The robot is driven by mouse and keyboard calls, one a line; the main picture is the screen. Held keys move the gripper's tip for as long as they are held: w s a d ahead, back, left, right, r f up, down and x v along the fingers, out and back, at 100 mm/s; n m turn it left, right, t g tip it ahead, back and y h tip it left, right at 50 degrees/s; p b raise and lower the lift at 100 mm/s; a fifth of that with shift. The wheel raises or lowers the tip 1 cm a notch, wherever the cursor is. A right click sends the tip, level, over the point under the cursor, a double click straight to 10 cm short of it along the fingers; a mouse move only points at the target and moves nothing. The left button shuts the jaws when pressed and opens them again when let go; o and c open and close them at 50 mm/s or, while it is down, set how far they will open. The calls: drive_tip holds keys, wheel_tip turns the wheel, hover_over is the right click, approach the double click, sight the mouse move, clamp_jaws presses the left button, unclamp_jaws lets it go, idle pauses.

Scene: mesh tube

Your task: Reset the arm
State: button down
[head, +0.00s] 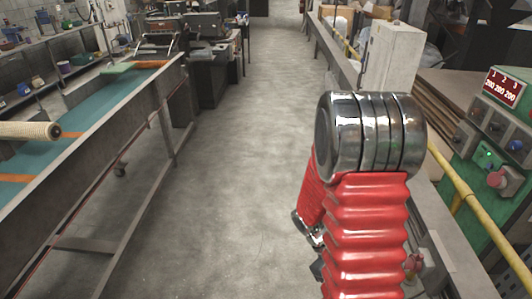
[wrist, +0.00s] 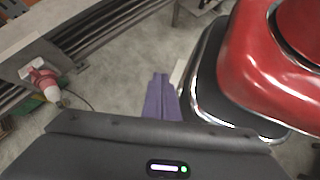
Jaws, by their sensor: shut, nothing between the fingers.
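My gripper (wrist: 158,78) shows in the wrist view as two purple fingers side by side, beyond the dark housing along the bottom edge. The fingers are together, with nothing between them, above grey floor. In the head view my arm stands at the right of centre, with a chrome joint on top and red ribbed sleeves folding down from it. My gripper cannot be made out clearly there, as the arm hides much of that area.
A yellow rail (head: 457,185) and green control panel (head: 490,150) stand right. The aisle floor (head: 240,150) is clear. A red-and-white fitting (wrist: 42,80) sits left in the wrist view.

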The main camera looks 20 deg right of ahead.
drive_tip(key=w+a+r+m+t+y, duration=0.1)
drive_tip(key=w+a+r+m+t, duration=0.1)
drive_tip(key=w+a+r+t, duration=0.3)
drive_tip(key=w+a+r+m+t+y, duration=0.1)
drive_tip(key=w+a+r+m+t, duration=0.15)
drive_tip(key=a+r, duration=0.45)
drive_tip(key=a+r+n+t+y, duration=0.1)
drive_tip(key=a+r+t, duration=0.5)
drive_tip(key=r, duration=0.8)
drive_tip(key=a, duration=0.3)
drive_tip(key=shift+a, duration=0.25)
drive_tip(key=c, duration=2.5)
unclamp_jaws()
drive_tip(key=shift+w+f+n+t, duration=0.1)
drive_tip(key=shift+n+t, duration=0.15)
